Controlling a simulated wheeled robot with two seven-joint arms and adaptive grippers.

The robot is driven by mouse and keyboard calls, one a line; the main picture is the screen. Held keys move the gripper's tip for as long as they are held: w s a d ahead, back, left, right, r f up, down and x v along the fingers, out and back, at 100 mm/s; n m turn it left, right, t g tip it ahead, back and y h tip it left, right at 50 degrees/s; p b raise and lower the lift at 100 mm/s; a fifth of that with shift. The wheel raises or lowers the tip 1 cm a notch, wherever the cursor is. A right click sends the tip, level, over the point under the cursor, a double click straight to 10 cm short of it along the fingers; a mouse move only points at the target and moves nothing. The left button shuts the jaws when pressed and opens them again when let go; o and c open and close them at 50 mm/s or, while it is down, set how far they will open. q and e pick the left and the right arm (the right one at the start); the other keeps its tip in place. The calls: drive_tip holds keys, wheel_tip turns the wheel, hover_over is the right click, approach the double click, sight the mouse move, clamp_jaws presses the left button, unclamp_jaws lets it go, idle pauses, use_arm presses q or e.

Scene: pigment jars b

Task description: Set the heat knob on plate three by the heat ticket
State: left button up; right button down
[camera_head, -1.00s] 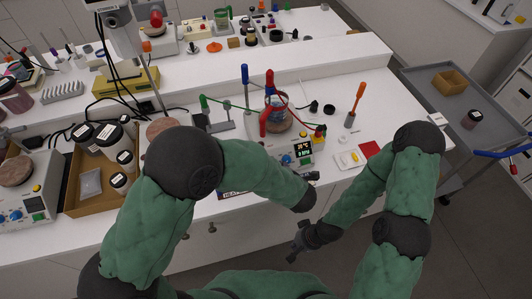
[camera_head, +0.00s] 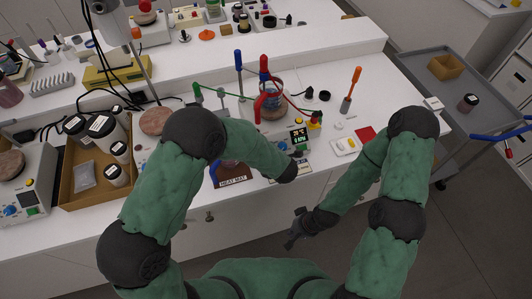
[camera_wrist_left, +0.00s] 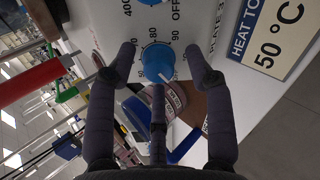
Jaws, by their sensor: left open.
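Plate three (camera_head: 299,143) is a white hotplate with a lit display, on the bench. A clamped glass vessel stands on top of it. In the left wrist view its blue heat knob (camera_wrist_left: 157,64) sits in a ring of numbers, its white mark pointing to the lower right. The heat ticket (camera_wrist_left: 266,36) beside it reads 50 °C. My left gripper (camera_wrist_left: 161,60) is open, one finger on each side of the knob; I cannot tell if they touch it. In the head view it is largely hidden by my forearm. My right gripper (camera_head: 296,240) hangs before the bench, its fingers unclear.
Another blue knob (camera_wrist_left: 150,2) lies at the upper edge of the wrist view. A cardboard box (camera_head: 95,172) of jars stands left. A red card (camera_head: 366,134) and an orange-handled tool (camera_head: 351,90) are right. A grey cart (camera_head: 425,70) stands beyond.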

use_arm(q)
clamp_jaws()
drive_tip(key=shift+s, duration=0.1)
drive_tip(key=m+p, duration=0.2)
drive_tip(key=m, duration=0.1)
drive_tip(key=m+p, duration=0.3)
drive_tip(key=m, duration=0.2)
drive_tip(key=m+p, duration=0.2)
drive_tip(key=m, duration=0.2)
drive_tip(key=shift+r+m+p, duration=0.1)
drive_tip(key=shift+m+p, duration=0.2)
drive_tip(key=shift+p, duration=0.05)
drive_tip(key=shift+m+p, duration=0.85)
drive_tip(key=shift+m, duration=1.05)
drive_tip(key=shift+w, duration=0.2)
